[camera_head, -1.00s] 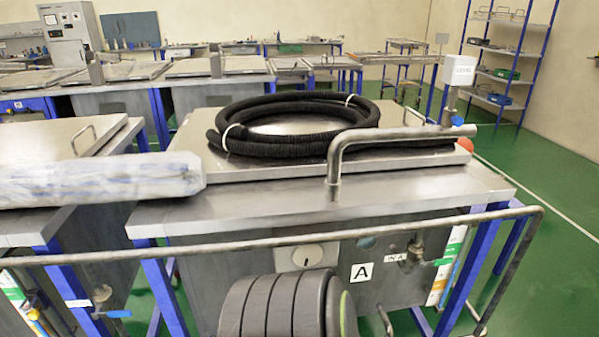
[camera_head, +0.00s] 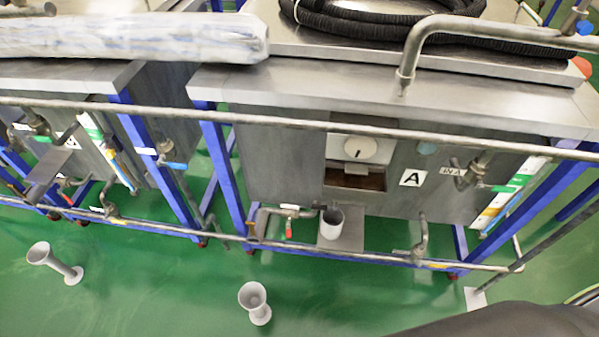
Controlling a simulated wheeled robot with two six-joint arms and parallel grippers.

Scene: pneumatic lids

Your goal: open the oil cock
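No label that I can read names the oil cock, so I cannot tell which valve it is. Below station A, a small red-handled valve (camera_head: 289,230) hangs on a pipe beside a grey cup (camera_head: 332,221). A valve with a blue handle (camera_head: 174,165) is on the left, between the two stations. Neither gripper shows. A dark rounded shape at the lower right, probably part of my arm, has no visible fingers.
A metal rail (camera_head: 290,121) runs across the front of station A, with a lower pipe near the floor. Two grey flared pieces (camera_head: 255,302) (camera_head: 52,262) are on the green floor. A wrapped roll (camera_head: 130,38) lies on top at left; a black hose (camera_head: 390,25) is coiled on the lid.

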